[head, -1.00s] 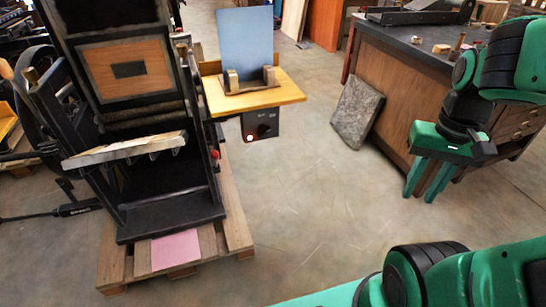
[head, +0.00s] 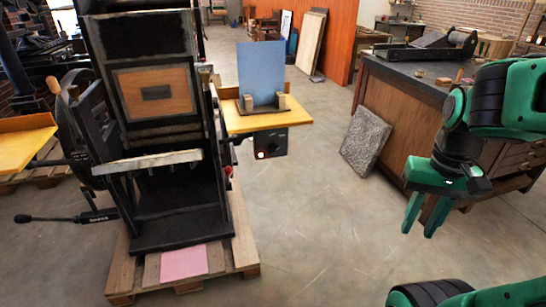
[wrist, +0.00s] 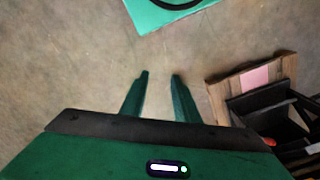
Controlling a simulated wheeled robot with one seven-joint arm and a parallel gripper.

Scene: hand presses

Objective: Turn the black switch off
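A black control box (head: 272,144) hangs under the yellow shelf on the right side of the large hand press. A dark round switch shows on its front, with a small pale, reddish light (head: 261,155) at its lower left. The switch is too small to read its position. My gripper (head: 420,230) is far to the right of the box, in front of the wooden cabinet, pointing down. Its two green fingers are apart with nothing between them, as the wrist view (wrist: 160,76) also shows. The control box cannot be made out in the wrist view.
The black press (head: 160,217) stands on a wooden pallet (head: 244,248) with a pink sheet (head: 184,262). The yellow shelf (head: 290,117) holds a blue panel (head: 260,72). A stone slab (head: 366,140) leans against the cabinet (head: 392,108). Bare floor (head: 325,215) lies between press and cabinet.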

